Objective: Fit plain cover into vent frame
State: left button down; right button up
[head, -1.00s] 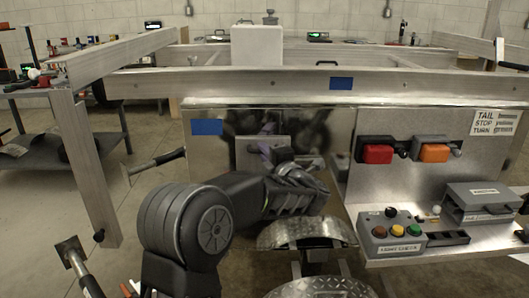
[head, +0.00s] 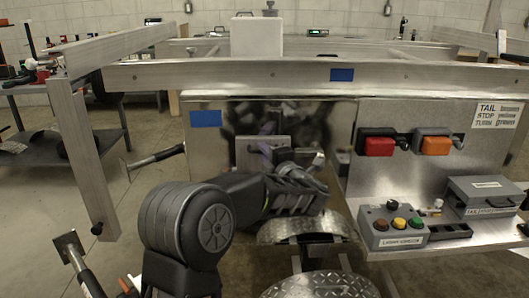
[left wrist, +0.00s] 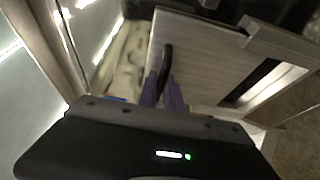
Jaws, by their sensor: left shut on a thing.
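The plain cover (left wrist: 200,50) is a flat grey plate with a dark handle (left wrist: 165,65). My left gripper (left wrist: 161,94), with purple fingers, is shut on that handle in the left wrist view. In the head view the left gripper (head: 268,153) is at the front of the shiny trailer panel, and the grey cover (head: 250,145) shows just behind it. In the left wrist view a pale frame (left wrist: 285,42) with a dark opening lies at the right of the cover, likely the vent frame. My wrist hides much of the contact area. My right gripper is out of view.
A metal beam (head: 290,73) runs above the panel. To the right are a red lamp (head: 377,144), an orange lamp (head: 433,142) and a shelf with a button box (head: 393,228). A tread-plate fender (head: 300,230) lies below my arm.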

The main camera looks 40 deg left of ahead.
pick_arm(q)
jog(key=shift+f+b, duration=0.95)
jog(key=shift+f, duration=0.25)
jog(key=shift+f+b, duration=2.05)
jog(key=shift+f, duration=0.35)
jog(key=c, duration=1.4)
grip_release()
jog(key=shift+d, duration=0.15)
send_near(259, 168)
jog(key=shift+p+v, duration=0.45)
jog(key=shift+v, duration=0.4)
